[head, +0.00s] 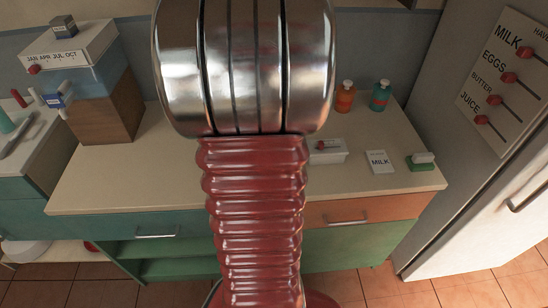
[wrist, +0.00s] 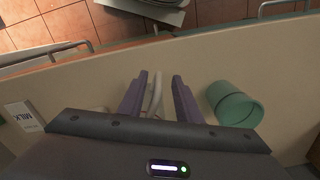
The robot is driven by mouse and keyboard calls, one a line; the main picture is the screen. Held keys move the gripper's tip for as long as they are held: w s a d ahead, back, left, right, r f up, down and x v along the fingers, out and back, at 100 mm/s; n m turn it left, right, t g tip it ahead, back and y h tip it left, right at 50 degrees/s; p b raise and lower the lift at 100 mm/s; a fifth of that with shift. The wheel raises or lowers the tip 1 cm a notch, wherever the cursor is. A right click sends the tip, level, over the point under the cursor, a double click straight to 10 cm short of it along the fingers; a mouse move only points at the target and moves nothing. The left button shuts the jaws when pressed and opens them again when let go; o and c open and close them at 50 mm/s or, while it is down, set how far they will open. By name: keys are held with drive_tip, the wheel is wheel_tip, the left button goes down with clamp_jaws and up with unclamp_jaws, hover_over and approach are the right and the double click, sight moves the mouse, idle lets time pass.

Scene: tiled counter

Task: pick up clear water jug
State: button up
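My gripper (wrist: 159,75) shows in the wrist view, with two purple fingers spread apart over the counter. A thin, pale, curved piece (wrist: 156,95) shows between the fingers. It may be the handle or edge of the clear water jug, but I cannot tell for sure. The gripper body hides whatever lies below it. No clear jug can be made out in the head view, where my arm covers the middle of the counter.
A teal cylindrical container (wrist: 235,104) is close beside the right finger. A MILK card (head: 380,161) and a green-based block (head: 421,161) are on the counter (head: 120,185). Orange (head: 345,97) and teal (head: 380,95) bottles stand behind. A fridge (head: 480,150) borders the right.

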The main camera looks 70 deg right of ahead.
drive_tip(key=shift+f, duration=2.6)
drive_tip(key=shift+c, duration=0.5)
clamp_jaws()
